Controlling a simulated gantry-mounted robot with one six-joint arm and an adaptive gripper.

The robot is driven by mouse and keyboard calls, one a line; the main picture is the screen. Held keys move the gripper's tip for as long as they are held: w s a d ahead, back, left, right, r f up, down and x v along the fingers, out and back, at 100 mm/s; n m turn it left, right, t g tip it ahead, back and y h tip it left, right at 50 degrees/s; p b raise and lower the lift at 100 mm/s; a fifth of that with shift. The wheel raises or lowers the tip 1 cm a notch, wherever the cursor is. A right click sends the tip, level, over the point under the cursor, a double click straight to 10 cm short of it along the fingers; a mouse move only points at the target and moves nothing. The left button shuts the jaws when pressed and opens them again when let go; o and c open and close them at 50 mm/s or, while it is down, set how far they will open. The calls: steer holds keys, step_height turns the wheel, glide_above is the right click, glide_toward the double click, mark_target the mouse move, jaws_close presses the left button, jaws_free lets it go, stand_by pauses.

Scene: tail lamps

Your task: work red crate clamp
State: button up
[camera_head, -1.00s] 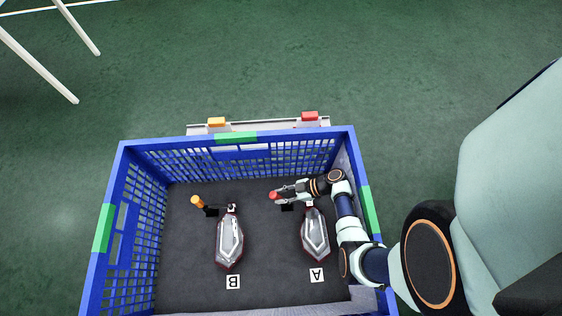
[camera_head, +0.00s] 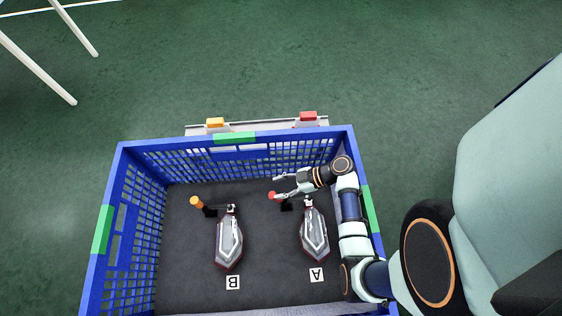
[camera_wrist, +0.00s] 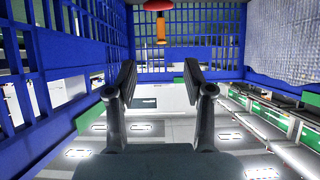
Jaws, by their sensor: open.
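The clamp's red handle end (camera_head: 271,195) stands by the top of tail lamp A (camera_head: 314,236) in the blue crate (camera_head: 112,215). In the head view my gripper (camera_head: 279,186) is open, its fingers pointing left close beside the red end. I cannot tell whether a finger touches it. In the wrist view my gripper (camera_wrist: 160,77) has empty space between its fingers. The red end (camera_wrist: 157,5) shows at the top edge there, above the fingers. The clamp's base is partly hidden by my gripper.
Tail lamp B (camera_head: 229,243) lies left with an orange-ended clamp (camera_head: 196,202), also in the wrist view (camera_wrist: 161,28). A rail behind the crate holds an orange block (camera_head: 215,123) and a red block (camera_head: 308,117). My arm runs close along the right crate wall.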

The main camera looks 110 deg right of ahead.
steer(key=shift+r, duration=0.2)
steer(key=f+g+p, duration=0.1)
steer(key=f+g, duration=0.1)
steer(key=f, duration=0.1)
steer(key=w+f+g+y+p, duration=0.1)
steer(key=f+g+p, duration=0.1)
steer(key=f+g, duration=0.1)
steer(key=f+g+y+p, duration=0.1)
steer(key=f+g+p, duration=0.1)
steer(key=f, duration=0.3)
steer(key=shift+w+d+f+g, duration=0.2)
steer(key=shift+w+d+g, duration=0.1)
steer(key=shift+w, duration=0.1)
